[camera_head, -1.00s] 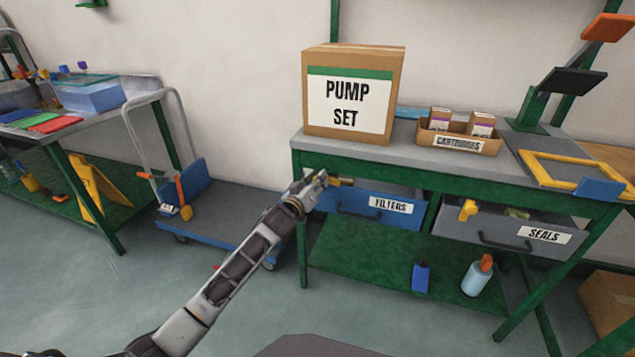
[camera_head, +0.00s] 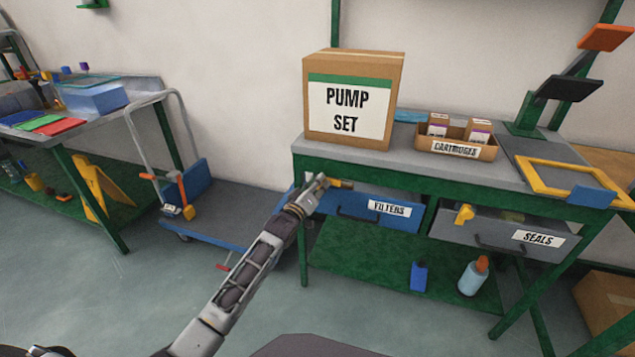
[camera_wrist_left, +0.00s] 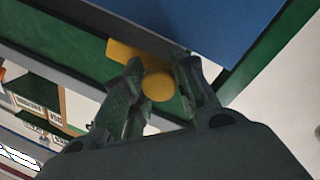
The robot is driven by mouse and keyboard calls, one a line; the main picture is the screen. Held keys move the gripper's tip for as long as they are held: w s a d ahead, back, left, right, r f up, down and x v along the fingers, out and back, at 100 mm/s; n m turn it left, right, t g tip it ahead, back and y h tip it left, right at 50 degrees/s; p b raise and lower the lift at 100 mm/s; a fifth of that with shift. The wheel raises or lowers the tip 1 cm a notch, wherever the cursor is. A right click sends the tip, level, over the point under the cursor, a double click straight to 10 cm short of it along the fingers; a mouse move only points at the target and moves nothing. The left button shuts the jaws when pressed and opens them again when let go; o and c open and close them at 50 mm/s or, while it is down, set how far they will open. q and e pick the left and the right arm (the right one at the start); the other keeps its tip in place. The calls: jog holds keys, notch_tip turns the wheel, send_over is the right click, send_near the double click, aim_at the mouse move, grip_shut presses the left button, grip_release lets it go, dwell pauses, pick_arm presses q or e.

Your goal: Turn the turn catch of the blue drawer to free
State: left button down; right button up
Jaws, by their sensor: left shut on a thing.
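The blue drawer (camera_head: 350,206) labelled FILTERS sits under the left part of the green bench's top. Its yellow turn catch (camera_head: 341,184) is at the drawer's upper edge, partly hidden by my gripper. It also shows in the left wrist view (camera_wrist_left: 157,86), between the two fingers. My left gripper (camera_head: 323,182) is shut on the turn catch, in front of the drawer. In the left wrist view the blue drawer front (camera_wrist_left: 215,25) fills the upper right. My right gripper is not in view.
A grey drawer (camera_head: 490,230) labelled SEALS, with its own yellow catch (camera_head: 465,214), is to the right. A PUMP SET box (camera_head: 350,97) and a cartridge tray (camera_head: 457,150) stand on the bench. A blue trolley (camera_head: 230,218) stands to the left.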

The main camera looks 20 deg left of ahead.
pick_arm(q)
jog(key=shift+d+f+n+p, duration=0.25)
jog(key=shift+n+p, duration=0.15)
jog(key=shift+n, duration=0.2)
jog(key=shift+s, duration=0.1)
jog(key=c, duration=1.1)
grip_release()
jog(key=shift+a+r, duration=0.1)
jog(key=v, duration=1.1)
jog(key=shift+s, duration=0.4)
